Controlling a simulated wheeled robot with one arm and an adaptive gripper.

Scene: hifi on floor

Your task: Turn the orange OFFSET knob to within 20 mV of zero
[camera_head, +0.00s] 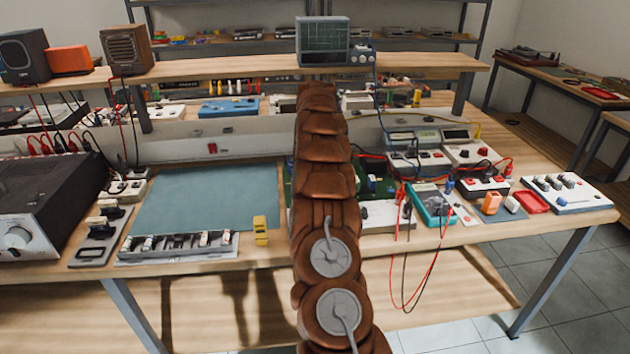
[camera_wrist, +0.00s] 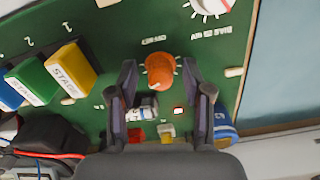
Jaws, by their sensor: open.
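The orange OFFSET knob (camera_wrist: 160,71) shows in the wrist view on a green panel (camera_wrist: 110,50), with small upside-down lettering beside it. My gripper (camera_wrist: 160,72) is open, one finger on each side of the knob. A gap shows on both sides, so neither finger appears to touch it. How deep the fingertips reach around it I cannot tell. In the head view my brown arm hides the knob and gripper; only slivers of green panel (camera_head: 288,190) show beside it. A teal multimeter (camera_head: 432,204) lies right of the arm; its reading is too small to make out.
The wrist view shows a white dial knob (camera_wrist: 212,5), yellow (camera_wrist: 74,66) and green (camera_wrist: 33,82) STAGE blocks, and a blue part (camera_wrist: 224,122) by the right finger. Red leads (camera_head: 425,277) hang over the bench's front edge. An oscilloscope (camera_head: 323,41) stands on the shelf.

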